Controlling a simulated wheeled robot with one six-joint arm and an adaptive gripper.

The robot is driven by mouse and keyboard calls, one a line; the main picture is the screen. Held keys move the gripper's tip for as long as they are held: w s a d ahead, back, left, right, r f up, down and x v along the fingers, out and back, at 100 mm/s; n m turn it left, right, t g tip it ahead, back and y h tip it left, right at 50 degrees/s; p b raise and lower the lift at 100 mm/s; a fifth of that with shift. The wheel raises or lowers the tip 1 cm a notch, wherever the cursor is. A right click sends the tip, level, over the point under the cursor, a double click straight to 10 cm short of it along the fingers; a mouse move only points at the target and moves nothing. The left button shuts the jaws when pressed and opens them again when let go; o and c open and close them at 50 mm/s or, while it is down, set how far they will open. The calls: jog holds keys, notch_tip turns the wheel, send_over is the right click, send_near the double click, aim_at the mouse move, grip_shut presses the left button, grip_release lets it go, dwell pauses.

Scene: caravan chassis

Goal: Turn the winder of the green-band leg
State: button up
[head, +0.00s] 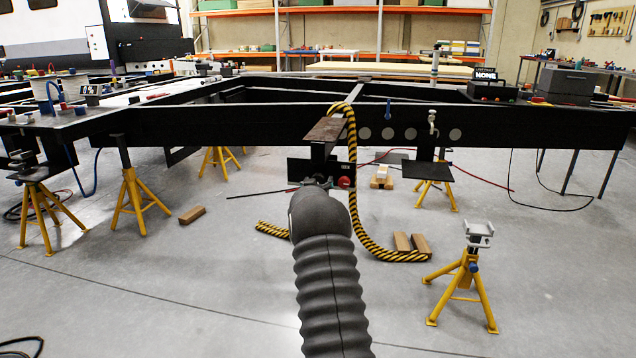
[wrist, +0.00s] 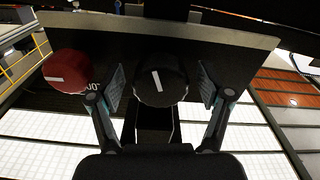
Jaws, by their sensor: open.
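In the wrist view a round black knob (wrist: 161,82) with a white line on its face sits on a dark plate. My gripper (wrist: 160,88) is open, with one finger to each side of this knob and a visible gap on both sides. A red knob (wrist: 68,77) with a white line is to the left of it, outside the fingers. I cannot make out a green band, so I cannot tell which leg this knob belongs to.
The black chassis beam (head: 250,127) spans the head view. A yellow-black rope (head: 362,215) hangs over it to the floor. Yellow stands (head: 136,200) support it at the left, and a separate yellow stand (head: 466,285) is at front right. Wooden blocks (head: 402,242) lie near the rope.

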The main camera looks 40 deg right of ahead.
jog(key=c, duration=1.2)
jog(key=shift+o, duration=0.2)
jog(key=shift+f+m+b, duration=0.1)
jog(key=shift+m+b, duration=0.2)
jog(key=shift+b, duration=0.2)
jog(key=shift+f+m+b, duration=0.1)
jog(key=shift+m+b, duration=0.5)
jog(key=shift+b, duration=0.15)
jog(key=m+b, duration=0.3)
jog(key=shift+m, duration=0.3)
jog(key=m+b, duration=0.3)
jog(key=shift+r+m+b, duration=0.15)
jog(key=shift+m+b, duration=0.45)
jog(key=shift+m, duration=0.45)
jog(key=shift+r+m+b, duration=0.1)
jog(key=shift+m+b, duration=0.5)
jog(key=shift+m, duration=0.45)
